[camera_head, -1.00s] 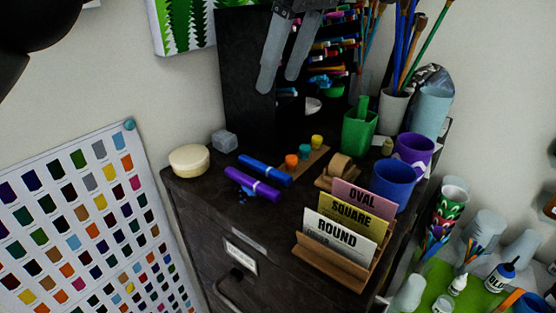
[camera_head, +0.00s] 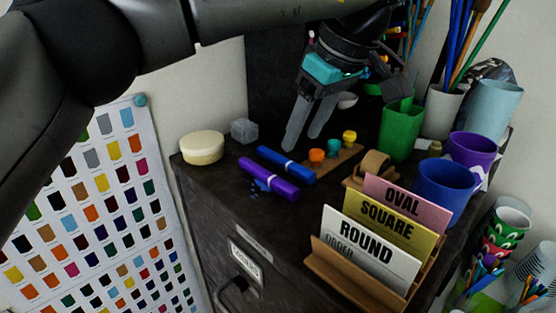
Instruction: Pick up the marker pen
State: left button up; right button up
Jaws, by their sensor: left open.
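Two marker pens lie side by side on the dark cabinet top: a blue marker (camera_head: 286,165) behind and a purple marker (camera_head: 268,180) in front, each with a pale band. My left gripper (camera_head: 303,143) hangs above and behind the blue marker, fingers pointing down. Its two fingers are apart with nothing between them. The fingertips look close to the blue marker's far side; I cannot tell how high they are above the top. My right gripper does not show.
A wooden strip with small paint pots (camera_head: 334,147) lies right of the markers. A tape dispenser (camera_head: 371,170), card holder (camera_head: 366,273), blue cup (camera_head: 444,187) and green cup (camera_head: 400,130) stand further right. A cream round tub (camera_head: 203,149) and grey block (camera_head: 244,130) are left.

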aim_at(287, 160)
pick_arm(q)
jog(key=shift+a+p+x, duration=0.15)
jog(key=shift+p+x, duration=0.1)
jog(key=shift+x, duration=1.3)
jog(key=shift+a+p+x, duration=0.1)
jog(key=shift+p+x, duration=0.1)
jog(key=shift+x, duration=1.3)
grip_shut()
